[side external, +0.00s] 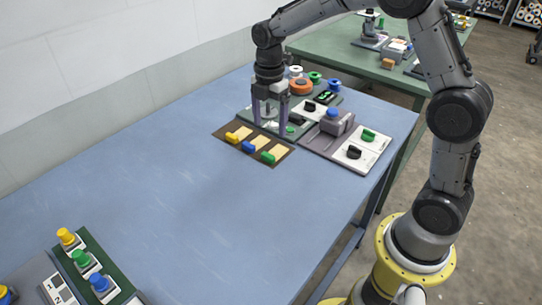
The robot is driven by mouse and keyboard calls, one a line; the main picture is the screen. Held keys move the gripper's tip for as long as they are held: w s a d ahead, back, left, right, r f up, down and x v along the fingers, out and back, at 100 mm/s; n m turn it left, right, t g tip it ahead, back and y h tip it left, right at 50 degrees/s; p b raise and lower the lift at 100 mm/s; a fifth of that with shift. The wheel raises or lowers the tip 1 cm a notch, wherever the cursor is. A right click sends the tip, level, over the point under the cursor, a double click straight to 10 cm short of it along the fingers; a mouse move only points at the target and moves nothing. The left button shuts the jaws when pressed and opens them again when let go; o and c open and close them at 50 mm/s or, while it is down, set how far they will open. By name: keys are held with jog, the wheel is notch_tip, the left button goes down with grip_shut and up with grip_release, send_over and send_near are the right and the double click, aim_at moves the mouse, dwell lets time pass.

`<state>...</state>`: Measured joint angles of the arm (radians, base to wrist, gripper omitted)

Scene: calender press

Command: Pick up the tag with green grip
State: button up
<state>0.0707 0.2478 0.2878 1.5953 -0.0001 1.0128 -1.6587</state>
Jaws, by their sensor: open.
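The tag with the green grip (268,157) lies at the right end of a dark brown tray (223,133) on the blue table. Beside it in the tray are a tag with a blue grip (249,146) and a tag with a yellow grip (232,137). My gripper (269,128) points down behind the tray, with its two purple-grey fingers apart and nothing visible between them. In this view it appears behind and above the tags; its exact height cannot be told. No part of the green grip is hidden.
Right of the tray stands a grey panel with a blue-knobbed block (334,121), a green knob (368,135) and a black knob (354,152). Behind are an orange disc (301,86) and more controls. Button boxes (87,263) stand front left. The middle table is clear.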

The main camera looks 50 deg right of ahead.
aim_at(269, 154)
notch_tip(269, 154, down, 10)
jog(key=shift+r, duration=0.1)
dwell(0.4)
grip_shut()
dwell(0.4)
jog(key=shift+r, duration=0.1)
